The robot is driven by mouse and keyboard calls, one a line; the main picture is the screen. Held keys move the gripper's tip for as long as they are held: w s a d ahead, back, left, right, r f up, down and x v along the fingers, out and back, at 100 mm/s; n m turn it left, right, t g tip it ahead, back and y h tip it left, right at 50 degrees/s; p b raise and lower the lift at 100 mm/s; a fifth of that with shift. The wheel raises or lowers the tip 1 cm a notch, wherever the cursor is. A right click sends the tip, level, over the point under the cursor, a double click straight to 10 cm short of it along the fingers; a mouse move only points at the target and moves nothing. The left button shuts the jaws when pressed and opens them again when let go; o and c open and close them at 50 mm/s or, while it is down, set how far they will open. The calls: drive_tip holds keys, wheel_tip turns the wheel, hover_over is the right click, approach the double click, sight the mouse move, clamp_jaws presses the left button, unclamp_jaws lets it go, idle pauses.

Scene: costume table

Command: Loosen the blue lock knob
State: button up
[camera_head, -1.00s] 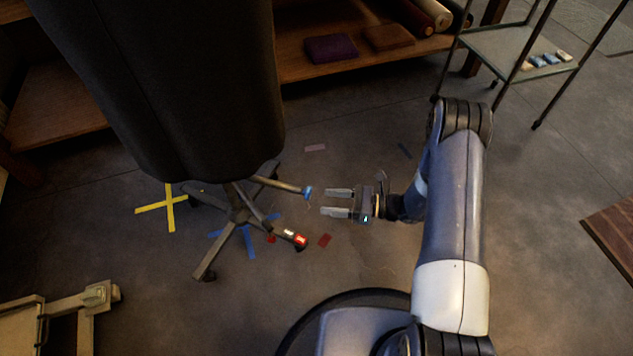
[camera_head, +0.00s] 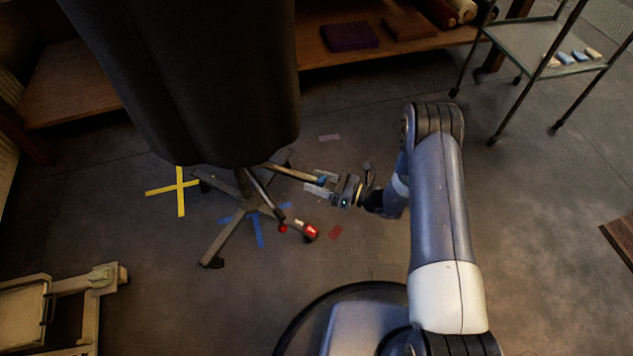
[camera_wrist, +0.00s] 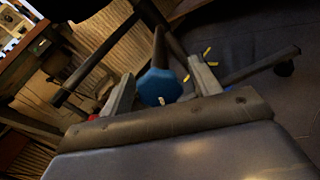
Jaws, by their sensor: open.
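The blue lock knob (camera_wrist: 158,87) sits on the end of a rod that comes out from under the dark dress form (camera_head: 195,80). In the wrist view it lies between the two open fingers of my gripper (camera_wrist: 160,92), with a gap visible on either side. In the head view my gripper (camera_head: 322,186) reaches left to the rod's end, its fingers on either side of the knob (camera_head: 321,180), which is partly hidden. I cannot tell whether either finger touches it.
The form's wheeled base (camera_head: 246,205) stands on the floor near yellow and blue tape crosses. A red-tipped rod (camera_head: 311,232) points down just below my gripper. A shelf (camera_head: 345,57) with folded cloth is behind; a metal cart (camera_head: 535,45) stands at upper right.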

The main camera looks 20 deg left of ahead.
drive_tip(key=shift+a, duration=0.4)
drive_tip(key=shift+c, duration=0.2)
drive_tip(key=c, duration=0.9)
